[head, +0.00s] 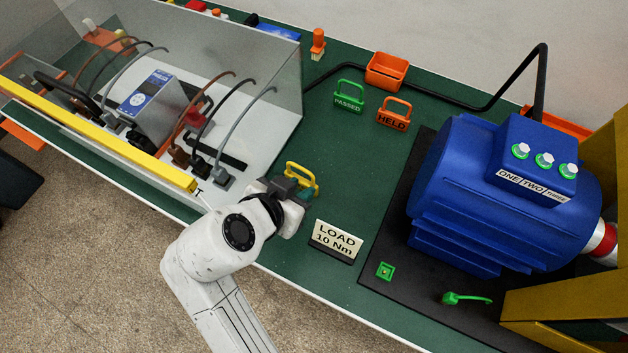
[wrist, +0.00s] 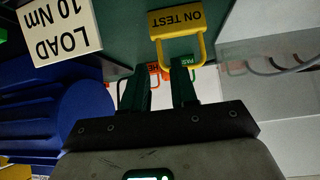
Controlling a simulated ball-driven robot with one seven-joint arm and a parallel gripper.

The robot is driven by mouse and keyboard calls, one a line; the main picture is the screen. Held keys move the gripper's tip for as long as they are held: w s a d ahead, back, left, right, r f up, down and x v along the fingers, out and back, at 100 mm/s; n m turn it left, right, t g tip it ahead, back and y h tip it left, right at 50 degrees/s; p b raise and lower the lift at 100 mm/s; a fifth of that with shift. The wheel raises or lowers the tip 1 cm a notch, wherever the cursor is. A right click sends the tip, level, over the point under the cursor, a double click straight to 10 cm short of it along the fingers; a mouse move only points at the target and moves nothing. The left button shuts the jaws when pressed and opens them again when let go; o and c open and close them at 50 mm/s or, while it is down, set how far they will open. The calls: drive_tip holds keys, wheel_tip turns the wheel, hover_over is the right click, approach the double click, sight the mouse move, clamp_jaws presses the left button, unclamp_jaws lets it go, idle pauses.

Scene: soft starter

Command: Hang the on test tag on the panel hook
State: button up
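The yellow on test tag (head: 301,178) stands on the green bench, just beyond my gripper (head: 291,190) in the head view. In the wrist view the tag (wrist: 176,20) is upside down, with its looped handle towards my gripper (wrist: 160,76). The two dark fingers are apart with a gap between them. The right finger overlaps the handle in the picture; I cannot tell whether it touches. The tag is not clamped between the fingers. In the head view my wrist hides part of the tag. I cannot make out the panel hook in either view.
A LOAD 10 Nm sign (head: 336,241) stands to the right, near the blue motor (head: 470,205). The green PASSED tag (head: 348,102) and orange HELD tag (head: 394,115) stand farther back. A clear guard (head: 265,75) with a yellow bar (head: 120,148) encloses the wired unit at left.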

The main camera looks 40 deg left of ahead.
sight(312, 182)
drive_tip(key=shift+b+x, duration=1.35)
drive_tip(key=shift+x, duration=1.3)
clamp_jaws()
wheel_tip(312, 182, up, 10)
drive_tip(key=p, duration=0.8)
